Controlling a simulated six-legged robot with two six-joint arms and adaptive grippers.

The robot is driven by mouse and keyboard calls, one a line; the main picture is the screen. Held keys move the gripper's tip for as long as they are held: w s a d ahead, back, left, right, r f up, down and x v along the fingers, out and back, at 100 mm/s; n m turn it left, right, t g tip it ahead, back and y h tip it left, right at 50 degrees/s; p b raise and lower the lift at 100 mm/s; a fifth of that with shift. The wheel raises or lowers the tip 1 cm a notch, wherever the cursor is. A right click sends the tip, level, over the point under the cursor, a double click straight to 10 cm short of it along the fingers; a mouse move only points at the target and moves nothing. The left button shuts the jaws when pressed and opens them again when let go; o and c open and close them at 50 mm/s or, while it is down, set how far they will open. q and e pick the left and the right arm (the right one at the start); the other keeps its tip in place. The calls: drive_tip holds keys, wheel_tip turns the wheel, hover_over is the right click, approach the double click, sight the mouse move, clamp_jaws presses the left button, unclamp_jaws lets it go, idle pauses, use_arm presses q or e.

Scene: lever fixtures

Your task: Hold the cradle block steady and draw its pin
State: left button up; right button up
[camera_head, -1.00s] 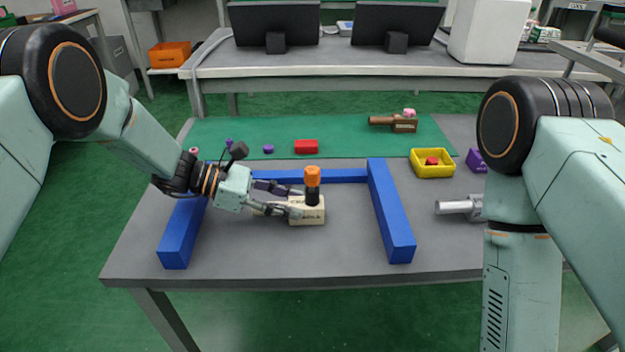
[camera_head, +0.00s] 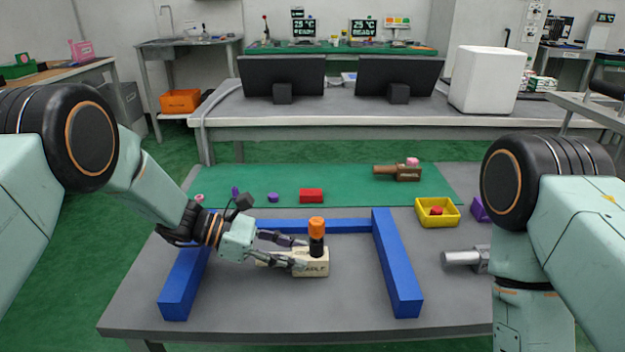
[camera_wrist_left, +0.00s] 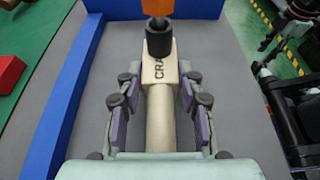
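The pale wooden cradle block (camera_head: 311,268) stands on the grey table inside a blue frame, with lettering on its front. Its pin, with an orange top (camera_head: 316,224) and black collar (camera_head: 316,246), stands upright in it. My left gripper (camera_head: 303,253) reaches in from the left at the block. In the left wrist view, the left fingers (camera_wrist_left: 160,85) straddle the block's pale round handle (camera_wrist_left: 160,125), with gaps showing along the pads. The fingertips are close to the block (camera_wrist_left: 159,68); whether they touch is unclear. My right gripper is out of view.
Blue bars (camera_head: 398,265) bound the work area on the left, back and right. A yellow tray (camera_head: 422,217) with a red piece, a silver cylinder (camera_head: 461,258) and my right arm are at right. A red block (camera_head: 311,195) and a brown piece (camera_head: 408,174) lie on the green mat.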

use_arm(q)
drive_tip(key=o, duration=0.5)
